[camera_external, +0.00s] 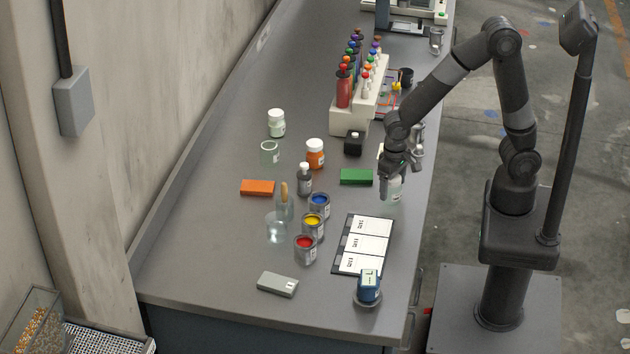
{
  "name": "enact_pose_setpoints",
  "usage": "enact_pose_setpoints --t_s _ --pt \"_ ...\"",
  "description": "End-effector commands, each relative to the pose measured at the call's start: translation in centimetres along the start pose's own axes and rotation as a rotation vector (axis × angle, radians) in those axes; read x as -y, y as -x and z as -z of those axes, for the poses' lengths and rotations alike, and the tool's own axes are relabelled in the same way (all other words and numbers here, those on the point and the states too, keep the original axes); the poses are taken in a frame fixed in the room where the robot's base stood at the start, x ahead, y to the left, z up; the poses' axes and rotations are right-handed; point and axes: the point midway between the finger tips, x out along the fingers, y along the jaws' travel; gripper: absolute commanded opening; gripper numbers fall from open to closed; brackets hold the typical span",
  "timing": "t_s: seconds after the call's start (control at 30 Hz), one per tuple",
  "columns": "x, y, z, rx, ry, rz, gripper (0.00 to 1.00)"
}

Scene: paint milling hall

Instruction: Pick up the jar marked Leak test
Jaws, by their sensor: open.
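The words on the jars are too small to read, so I cannot tell which one is marked Leak test. A pale, glassy jar (393,191) stands near the right edge of the bench, directly below my gripper. My gripper (392,174) is open and points down at its top; whether the fingers are around it or just above it I cannot tell. Other jars stand to the left: a white jar with a white lid (276,125), an orange jar with a white lid (315,155) and an open clear glass jar (270,153).
Close by are a green block (356,177), a black bottle (353,143) and a grey bottle (304,181). Blue, yellow and red paint tins (305,250) stand left of a card board (348,258). A rack (349,120) holds colored tubes behind.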

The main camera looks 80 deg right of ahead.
Motion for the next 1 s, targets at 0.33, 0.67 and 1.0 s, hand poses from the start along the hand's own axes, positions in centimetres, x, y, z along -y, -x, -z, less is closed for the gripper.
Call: enact_pose_setpoints --t_s 0.33,0.67,1.0 --pt "0.01 -0.49 0.02 -0.001 0.000 0.001 0.74" --pt "0.00 -0.47 0.02 -0.001 0.000 0.001 0.47" --pt "0.00 -0.46 0.02 -0.001 0.000 0.001 0.30"
